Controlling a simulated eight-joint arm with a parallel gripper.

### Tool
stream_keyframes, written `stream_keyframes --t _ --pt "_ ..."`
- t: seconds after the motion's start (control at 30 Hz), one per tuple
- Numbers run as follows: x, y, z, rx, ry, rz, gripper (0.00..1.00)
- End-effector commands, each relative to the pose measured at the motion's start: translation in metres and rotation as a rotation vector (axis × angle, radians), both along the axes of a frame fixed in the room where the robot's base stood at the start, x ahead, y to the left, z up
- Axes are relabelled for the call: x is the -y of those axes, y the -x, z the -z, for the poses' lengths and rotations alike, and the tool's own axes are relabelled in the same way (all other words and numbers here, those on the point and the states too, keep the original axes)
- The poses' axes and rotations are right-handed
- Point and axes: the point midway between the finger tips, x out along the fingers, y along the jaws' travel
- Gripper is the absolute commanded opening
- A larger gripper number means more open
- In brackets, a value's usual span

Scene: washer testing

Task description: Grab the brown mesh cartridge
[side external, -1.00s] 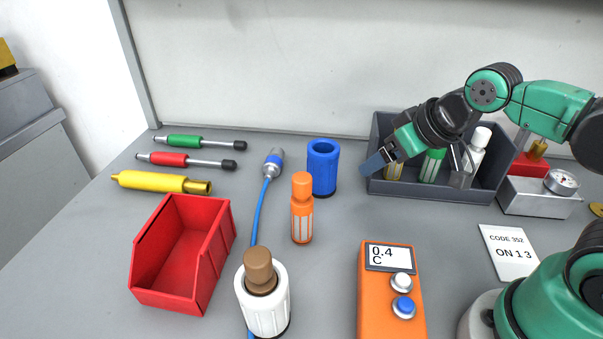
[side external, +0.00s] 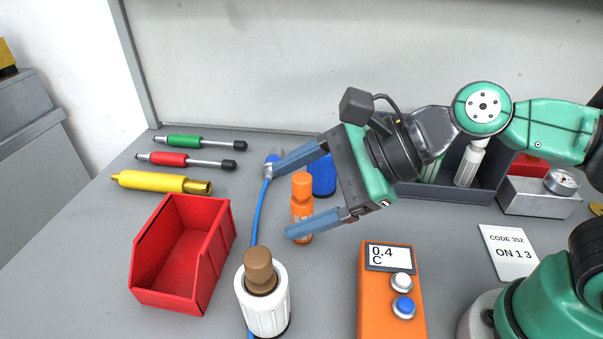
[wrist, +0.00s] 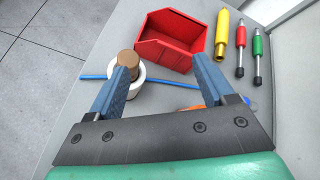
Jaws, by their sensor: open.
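The brown cartridge (side external: 258,264) stands upright in a white cylindrical holder (side external: 266,313) at the front of the table. Only its brown cap and upper part show; any mesh is hidden in the holder. In the wrist view the brown cap (wrist: 128,58) shows beside the left fingertip, partly covered by it, with the white holder (wrist: 141,74) around it. My gripper (side external: 281,200) is open and empty, above the table and behind the brown cartridge in the side view. Its fingers (wrist: 161,68) are spread wide.
An orange cartridge (side external: 302,188) stands near my fingers, with a blue cylinder (side external: 321,178) behind it. A red bin (side external: 167,288) is left of the white holder, and an orange meter (side external: 378,300) is to its right. A blue cable (side external: 258,215) runs behind the holder.

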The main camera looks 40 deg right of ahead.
Motion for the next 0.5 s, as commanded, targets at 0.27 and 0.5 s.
stream_keyframes --t 0.27,0.5 --pt "-0.028 0.015 0.019 -0.305 -0.34 0.159 0.75" --pt "-0.027 0.015 0.044 -0.303 -0.337 0.159 0.75"
